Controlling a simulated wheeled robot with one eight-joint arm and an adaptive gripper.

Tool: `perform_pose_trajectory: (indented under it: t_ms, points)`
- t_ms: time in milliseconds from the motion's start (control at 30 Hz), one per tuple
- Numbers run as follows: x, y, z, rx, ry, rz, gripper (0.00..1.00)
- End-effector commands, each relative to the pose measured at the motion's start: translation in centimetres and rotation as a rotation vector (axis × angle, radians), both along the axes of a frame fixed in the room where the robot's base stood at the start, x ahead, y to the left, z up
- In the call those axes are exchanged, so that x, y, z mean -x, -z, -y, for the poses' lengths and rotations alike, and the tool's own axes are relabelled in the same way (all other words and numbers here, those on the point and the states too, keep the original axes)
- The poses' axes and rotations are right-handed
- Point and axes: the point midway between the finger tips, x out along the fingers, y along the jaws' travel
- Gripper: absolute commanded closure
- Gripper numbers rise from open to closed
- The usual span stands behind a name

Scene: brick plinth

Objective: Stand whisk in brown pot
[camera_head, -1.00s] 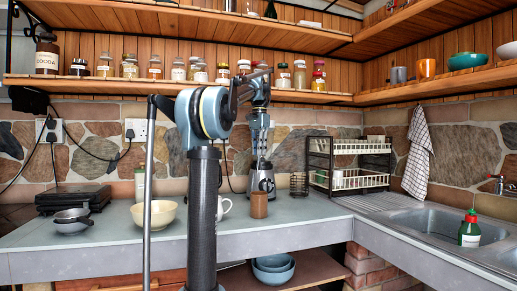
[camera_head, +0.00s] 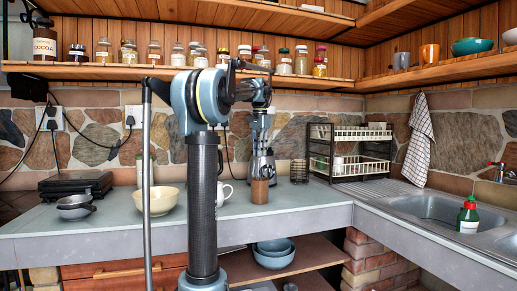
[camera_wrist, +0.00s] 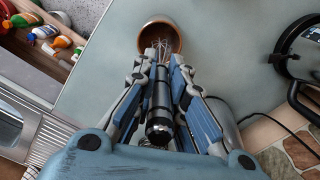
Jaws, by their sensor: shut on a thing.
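The brown pot (camera_head: 259,191) stands upright on the counter in front of the blender. In the wrist view the pot (camera_wrist: 175,38) shows its round open mouth just beyond my fingers. My gripper (camera_wrist: 162,75) is shut on the whisk, gripping its dark handle (camera_wrist: 158,108). The whisk's wire end (camera_wrist: 153,54) overlaps the pot's mouth in this view. I cannot tell how deep the wires reach. In the head view my gripper (camera_head: 262,124) is above the pot, in front of the blender, and the whisk is hard to make out.
A white mug (camera_head: 224,194) stands left of the pot, and the blender (camera_head: 262,164) behind it. A wire holder (camera_head: 299,171) and dish rack (camera_head: 352,167) are to the right. A cream bowl (camera_head: 157,203) is further left. Counter in front of the pot is clear.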

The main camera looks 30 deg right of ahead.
Motion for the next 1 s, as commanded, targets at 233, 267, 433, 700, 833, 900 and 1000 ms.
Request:
perform_pose_trajectory:
  t_ms: [233, 267, 433, 700, 833, 900, 1000]
  points:
    - [0.0, 1.6, 0.0, 0.000, 0.000, 0.000, 1.00]
    - [0.0, 1.8, 0.0, 0.000, 0.000, 0.000, 1.00]
    - [0.0, 2.9, 0.1, 0.000, 0.001, 0.000, 1.00]
    - [0.1, 4.4, 0.1, 0.000, 0.002, 0.000, 1.00]
    - [0.1, 4.8, 0.1, 0.000, 0.002, 0.000, 1.00]
    - [0.1, 4.9, 0.1, 0.000, 0.002, 0.000, 1.00]
    - [0.1, 5.0, 0.1, 0.000, 0.002, 0.000, 1.00]
